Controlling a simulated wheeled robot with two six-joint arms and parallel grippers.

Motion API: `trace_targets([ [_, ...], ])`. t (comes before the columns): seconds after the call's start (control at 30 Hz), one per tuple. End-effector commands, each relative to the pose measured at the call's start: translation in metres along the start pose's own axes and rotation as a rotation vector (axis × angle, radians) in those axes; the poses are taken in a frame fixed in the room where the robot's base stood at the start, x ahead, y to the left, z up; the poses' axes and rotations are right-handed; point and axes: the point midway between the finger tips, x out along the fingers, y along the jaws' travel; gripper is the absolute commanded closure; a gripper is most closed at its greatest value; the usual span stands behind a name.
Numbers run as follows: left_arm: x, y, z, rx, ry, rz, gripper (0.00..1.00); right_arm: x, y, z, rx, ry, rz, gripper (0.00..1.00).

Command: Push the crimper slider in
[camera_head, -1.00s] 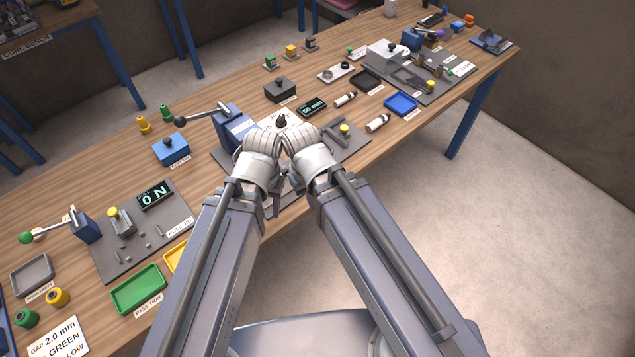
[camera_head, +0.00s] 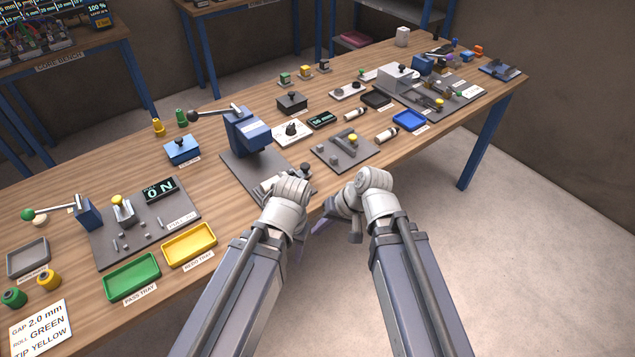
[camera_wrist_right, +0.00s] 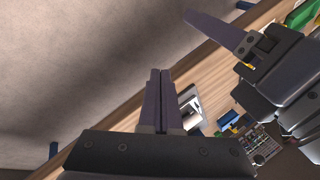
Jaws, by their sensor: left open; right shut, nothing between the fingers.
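The crimper is a blue press (camera_head: 250,132) with a long lever and black knob, on a grey base plate (camera_head: 236,172) at the bench's front edge. A light grey part, which looks like its slider (camera_head: 268,184), lies at the front of the plate, partly hidden by my left wrist. A dark knob (camera_head: 305,168) shows just behind that wrist. My right gripper (camera_wrist_right: 158,72) is shut and empty in the right wrist view, off the bench's front edge. My left gripper shows a purple finger (camera_wrist_right: 217,30) there; it is open. In the head view my wrists mostly hide the fingers.
A grey fixture plate (camera_head: 330,158) with a yellow-topped part lies right of the crimper. A yellow tray (camera_head: 189,245) and a green tray (camera_head: 131,276) lie to the left. The floor in front of the bench is clear on the right.

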Motion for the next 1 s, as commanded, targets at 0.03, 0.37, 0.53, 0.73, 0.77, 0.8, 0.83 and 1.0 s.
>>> trace_targets([
  [0.03,0.019,0.002,-0.001,0.0,0.0,0.0,0.5,0.012,0.007,-0.005,0.032,0.029,-0.045,1.0],
  [0.37,0.111,0.011,-0.007,0.0,0.0,0.0,0.5,0.015,0.044,-0.076,0.359,0.349,-0.507,1.0],
  [0.53,0.14,0.013,-0.008,0.0,0.0,0.0,0.5,-0.01,0.07,-0.105,0.504,0.493,-0.701,1.0],
  [0.73,0.15,0.014,-0.009,0.0,0.0,0.0,0.5,-0.029,0.085,-0.118,0.577,0.566,-0.798,1.0],
  [0.77,0.15,0.014,-0.009,0.0,0.0,0.0,0.5,-0.03,0.086,-0.118,0.58,0.569,-0.804,1.0],
  [0.8,0.149,0.014,-0.009,0.0,0.0,0.0,0.5,-0.032,0.086,-0.119,0.582,0.571,-0.808,1.0],
  [0.83,0.149,0.014,-0.009,0.0,0.0,0.0,0.5,-0.032,0.086,-0.119,0.583,0.571,-0.809,1.0],
  [1.0,0.151,0.014,-0.009,0.0,0.0,0.0,0.5,-0.027,0.081,-0.125,0.58,0.568,-0.808,1.0],
])
